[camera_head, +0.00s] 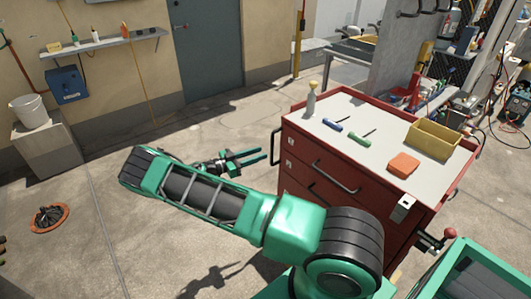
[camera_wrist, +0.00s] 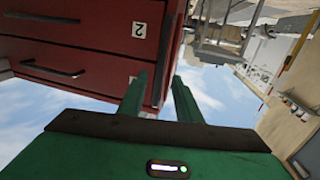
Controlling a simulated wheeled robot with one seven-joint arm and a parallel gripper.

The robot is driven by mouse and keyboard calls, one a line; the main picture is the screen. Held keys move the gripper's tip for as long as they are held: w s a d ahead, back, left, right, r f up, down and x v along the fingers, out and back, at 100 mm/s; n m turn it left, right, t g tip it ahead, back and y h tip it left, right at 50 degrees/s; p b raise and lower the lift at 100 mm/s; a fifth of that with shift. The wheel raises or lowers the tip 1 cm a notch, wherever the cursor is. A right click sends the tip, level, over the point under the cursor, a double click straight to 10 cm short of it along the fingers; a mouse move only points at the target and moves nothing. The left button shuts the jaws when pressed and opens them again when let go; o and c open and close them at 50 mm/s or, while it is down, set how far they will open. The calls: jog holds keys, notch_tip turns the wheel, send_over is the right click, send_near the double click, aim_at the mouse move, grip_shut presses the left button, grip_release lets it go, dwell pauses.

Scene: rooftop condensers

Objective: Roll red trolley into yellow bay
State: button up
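The red trolley (camera_head: 330,165) is a drawer cabinet with a pale grey top, standing upright right of centre in the head view. It has black bar handles on its drawers and a black side handle (camera_head: 273,146) at its left corner. My green gripper (camera_head: 262,154) is left of the trolley, its fingers apart and empty, pointing towards that side handle. In the wrist view the fingers (camera_wrist: 160,75) show a clear gap, with the red trolley (camera_wrist: 100,50) beyond them, tilted and bearing a "2" label. I cannot make out a yellow bay.
Open concrete lies behind my arm.

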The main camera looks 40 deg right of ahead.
jog(key=a, duration=0.3)
jog(key=shift+w+a, duration=0.2)
jog(key=shift+w, duration=0.1)
jog(key=shift+d, duration=0.1)
jog(key=s+d+r+n+g+y, duration=0.1)
jog(key=s+d+r+n+y, duration=0.15)
jog(key=s+r+y, duration=0.5)
jog(key=s+d+r+n+g+y, duration=0.1)
jog(key=s+d+r+n+y, duration=0.3)
jog(key=s+r, duration=0.6)
jog(key=s+a+r+n+t+y, duration=0.2)
jog(key=s+a, duration=0.4)
jog(key=s, duration=0.5)
jog(key=s+a+r+n+t+y, duration=0.3)
jog(key=s+a+r+n+y, duration=0.1)
jog(key=s, duration=0.7)
jog(key=shift+s+a+r+n, duration=0.35)
jog(key=shift+a+r+n, duration=0.2)
jog(key=shift+a+r, duration=0.85)
